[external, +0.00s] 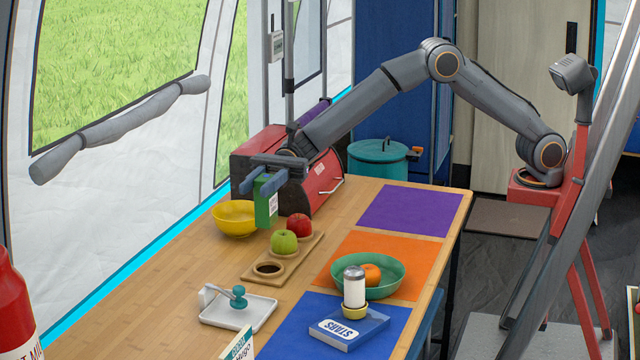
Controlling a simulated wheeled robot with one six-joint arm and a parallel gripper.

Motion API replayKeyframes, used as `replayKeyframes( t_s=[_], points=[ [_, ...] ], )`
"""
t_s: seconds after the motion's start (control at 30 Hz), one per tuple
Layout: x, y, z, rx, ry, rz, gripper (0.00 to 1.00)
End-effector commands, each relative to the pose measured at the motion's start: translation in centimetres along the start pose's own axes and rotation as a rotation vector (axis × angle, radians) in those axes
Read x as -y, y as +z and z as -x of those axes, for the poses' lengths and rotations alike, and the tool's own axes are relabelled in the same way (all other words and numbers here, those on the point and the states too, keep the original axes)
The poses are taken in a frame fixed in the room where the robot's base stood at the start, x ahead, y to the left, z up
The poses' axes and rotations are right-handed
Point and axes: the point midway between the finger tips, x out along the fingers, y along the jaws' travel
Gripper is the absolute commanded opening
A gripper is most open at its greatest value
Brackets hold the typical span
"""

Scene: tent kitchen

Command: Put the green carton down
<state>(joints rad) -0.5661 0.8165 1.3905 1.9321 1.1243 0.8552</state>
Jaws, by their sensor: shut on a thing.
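The green carton (265,203) hangs upright in my gripper (268,180), above the far left part of the wooden table. My gripper is shut on it, with blue fingers at its sides near the top. The carton is in front of the red toolbox and to the right of the yellow bowl in the picture. I cannot tell whether the carton's bottom touches the table.
Close by are a yellow bowl (233,219), a red toolbox (325,185) and a wooden holder (259,279) with a green apple (284,242) and a red apple (299,225). The purple mat (415,210) is empty. A green bowl (392,284) stands on the orange mat (345,262).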

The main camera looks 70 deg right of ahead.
Motion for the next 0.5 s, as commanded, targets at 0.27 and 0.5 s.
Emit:
replayKeyframes(
  t_s=[0.27,0.5],
  points=[
    [0.0,-3.2,0.0,-0.001,0.001,-0.002,0.0],
    [0.0,-7.1,0.0,-0.001,0.001,-0.001,0.0]
  ],
)
